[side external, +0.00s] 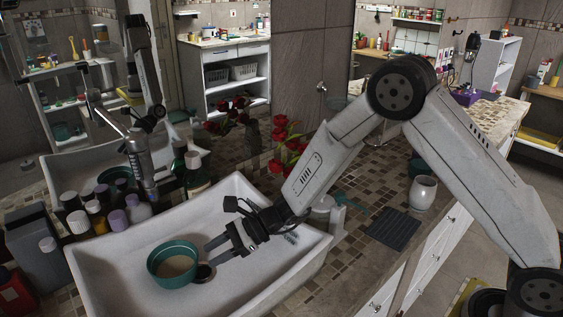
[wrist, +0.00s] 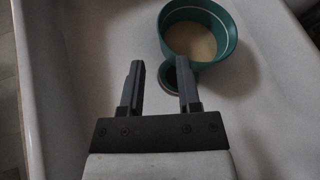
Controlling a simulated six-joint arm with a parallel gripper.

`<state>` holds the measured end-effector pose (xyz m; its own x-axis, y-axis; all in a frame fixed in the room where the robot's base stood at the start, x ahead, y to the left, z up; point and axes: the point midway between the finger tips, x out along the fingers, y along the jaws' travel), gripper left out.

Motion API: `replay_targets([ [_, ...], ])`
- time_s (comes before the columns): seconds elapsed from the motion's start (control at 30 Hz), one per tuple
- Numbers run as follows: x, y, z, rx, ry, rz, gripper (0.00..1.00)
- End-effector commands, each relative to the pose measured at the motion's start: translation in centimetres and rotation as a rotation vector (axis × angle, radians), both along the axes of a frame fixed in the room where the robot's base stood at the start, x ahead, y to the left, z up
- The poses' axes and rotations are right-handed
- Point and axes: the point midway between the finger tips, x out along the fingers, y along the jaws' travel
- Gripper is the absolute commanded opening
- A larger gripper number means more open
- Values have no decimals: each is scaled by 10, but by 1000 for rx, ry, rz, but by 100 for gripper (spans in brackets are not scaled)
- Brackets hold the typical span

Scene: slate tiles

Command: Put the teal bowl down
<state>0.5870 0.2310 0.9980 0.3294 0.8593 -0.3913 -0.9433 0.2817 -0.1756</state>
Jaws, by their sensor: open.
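The teal bowl (side external: 163,270) sits upright in the white sink basin in the side view, with something beige inside or a beige inner bottom. It also shows in the wrist view (wrist: 212,58), ahead and to the right of the fingertips. My gripper (side external: 209,256) is open and empty, just right of the bowl in the side view. In the wrist view the two fingers (wrist: 160,68) are apart with nothing between them. The right fingertip is close to a dark round drain (wrist: 178,76) beside the bowl; I cannot tell whether it touches anything.
The basin's white rim (side external: 311,242) surrounds the bowl and gripper. Several bottles (side external: 97,212) and a metal tap (side external: 142,165) stand at the basin's back left. Red flowers (side external: 287,138), a white cup (side external: 422,193) and a dark ribbed mat (side external: 392,229) are on the tiled counter.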

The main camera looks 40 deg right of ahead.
Motion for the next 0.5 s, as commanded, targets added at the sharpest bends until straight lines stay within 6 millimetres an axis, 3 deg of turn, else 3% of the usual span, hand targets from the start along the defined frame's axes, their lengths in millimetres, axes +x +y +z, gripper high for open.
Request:
replay_targets([
  [0.2, -7, -20, 9, 1, -1, -1, 42],
  [0.5, -10, -25, 12, 1, 0, 0, 42],
])
